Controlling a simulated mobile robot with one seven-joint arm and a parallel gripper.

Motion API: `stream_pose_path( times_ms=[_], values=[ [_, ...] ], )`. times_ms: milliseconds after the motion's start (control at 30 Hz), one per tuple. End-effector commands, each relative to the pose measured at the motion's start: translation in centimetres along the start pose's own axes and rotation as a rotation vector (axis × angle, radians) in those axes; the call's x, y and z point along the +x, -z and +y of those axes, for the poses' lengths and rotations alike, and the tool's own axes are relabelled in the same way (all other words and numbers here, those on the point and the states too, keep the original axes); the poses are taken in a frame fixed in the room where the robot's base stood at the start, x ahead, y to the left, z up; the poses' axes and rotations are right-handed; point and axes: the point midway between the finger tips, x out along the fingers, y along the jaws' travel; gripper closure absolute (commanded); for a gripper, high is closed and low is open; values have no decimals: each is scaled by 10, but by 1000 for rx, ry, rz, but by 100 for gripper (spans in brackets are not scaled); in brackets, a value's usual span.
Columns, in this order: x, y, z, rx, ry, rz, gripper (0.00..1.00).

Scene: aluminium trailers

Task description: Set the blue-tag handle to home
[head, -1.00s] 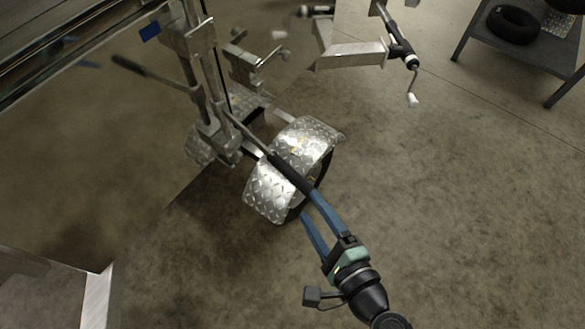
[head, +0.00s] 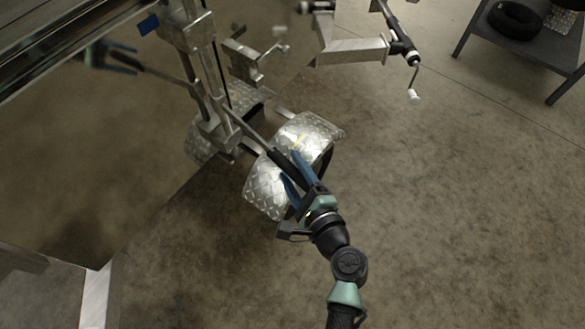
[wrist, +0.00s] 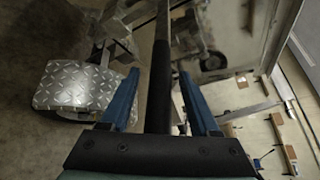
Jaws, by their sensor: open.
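The blue tag (head: 148,25) sits on the trailer side near the top of the metal latch post (head: 208,85). A handle (head: 252,134) with a black grip slants from the lower part of this post down and right, over the diamond-plate fender. My gripper (head: 290,167) is open, with its blue fingers on either side of the black grip. In the wrist view, the grip (wrist: 160,95) runs between the two spread fingers (wrist: 158,88), with gaps visible beside it. The grip's outer end is hidden by my gripper.
The diamond-plate fender (head: 265,190) lies just beneath my gripper and also fills the left of the wrist view (wrist: 75,85). A coupling frame with a crank (head: 355,52) and a table (head: 540,58) holding a tyre are farther off. Floor at right is clear.

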Motion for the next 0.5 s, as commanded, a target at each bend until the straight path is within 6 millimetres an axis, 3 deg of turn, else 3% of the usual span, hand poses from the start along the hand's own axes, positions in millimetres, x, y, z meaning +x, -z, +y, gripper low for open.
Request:
stream_pose_path(
  times_ms=[300,500],
  values=[
    [4,0,0,-1,0,0,38],
    [3,0,0,-1,0,0,72]
  ],
)
